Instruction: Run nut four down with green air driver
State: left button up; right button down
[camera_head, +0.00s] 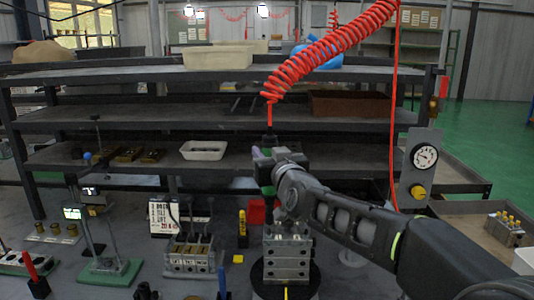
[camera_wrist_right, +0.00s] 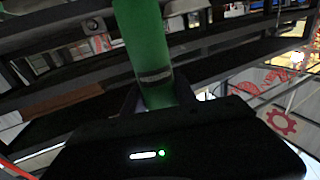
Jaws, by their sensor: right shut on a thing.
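My right gripper (camera_head: 265,170) is shut on the green air driver (camera_wrist_right: 143,40), whose green body passes between the fingers in the right wrist view. In the head view the driver is mostly hidden by the gripper, and the red coiled hose (camera_head: 325,50) runs down to its top. The gripper is above a metal valve block (camera_head: 287,262) on a dark round base. The driver's lower tip and nut four cannot be made out behind the arm. My left gripper is not in view.
Another valve block (camera_head: 190,257) with upright levers stands to the left, and a green-based stand (camera_head: 110,271) is farther left. A pressure gauge (camera_head: 425,157) is at right. A dark shelf rack (camera_head: 150,114) stands behind. A small block with yellow caps (camera_head: 505,228) lies far right.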

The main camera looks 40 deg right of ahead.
dwell(0.3)
jog(key=shift+r+p, duration=0.45)
jog(key=shift+r, duration=0.3)
notch_tip(320, 180, up, 7)
jog(key=p, duration=0.6)
jog(key=shift+r, duration=0.1)
dwell(0.7)
